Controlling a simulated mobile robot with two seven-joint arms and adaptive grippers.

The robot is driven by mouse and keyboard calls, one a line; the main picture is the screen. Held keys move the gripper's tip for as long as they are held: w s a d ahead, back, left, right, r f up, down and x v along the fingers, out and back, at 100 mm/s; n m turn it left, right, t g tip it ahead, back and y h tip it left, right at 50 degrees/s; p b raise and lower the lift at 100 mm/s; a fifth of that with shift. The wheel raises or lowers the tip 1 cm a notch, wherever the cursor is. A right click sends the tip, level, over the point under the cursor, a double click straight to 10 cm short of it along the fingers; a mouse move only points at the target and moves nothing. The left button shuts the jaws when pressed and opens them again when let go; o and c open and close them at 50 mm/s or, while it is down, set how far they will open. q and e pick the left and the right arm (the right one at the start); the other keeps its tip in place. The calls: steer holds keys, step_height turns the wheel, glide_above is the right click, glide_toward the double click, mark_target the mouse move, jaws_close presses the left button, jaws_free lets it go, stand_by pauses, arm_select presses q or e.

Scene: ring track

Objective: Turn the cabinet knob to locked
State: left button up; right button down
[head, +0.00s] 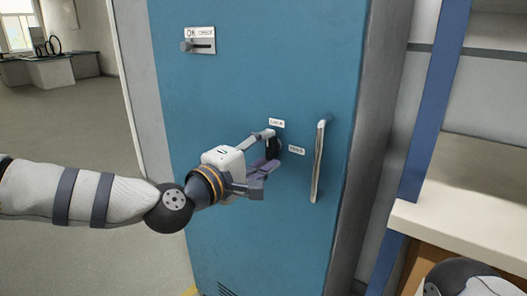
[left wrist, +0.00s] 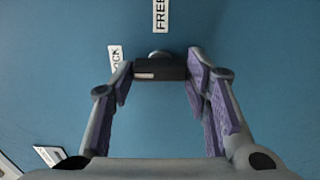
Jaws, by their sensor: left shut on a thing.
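The blue cabinet door (head: 260,75) fills the middle of the head view. My left gripper (head: 268,152) is shut on the cabinet knob, a dark bar (left wrist: 160,70) lying between its two fingers in the left wrist view. The bar runs across that view, its pale mark on the left end, toward the LOCK label (left wrist: 115,60). The FREE label (left wrist: 160,14) is above the bar there. In the head view the LOCK label (head: 277,123) is above the knob and the FREE label (head: 297,151) to its right. The fingers hide much of the knob there. My right gripper is not in view.
A metal bar handle (head: 318,160) stands upright right of the knob. A small plate with a slider (head: 200,40) is at the door's upper left. A pale counter (head: 465,235) is on the right. Open floor (head: 60,125) lies on the left.

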arm_select(q)
steer(key=o, duration=1.2)
steer(key=shift+c, duration=0.2)
steer(key=v, duration=1.2)
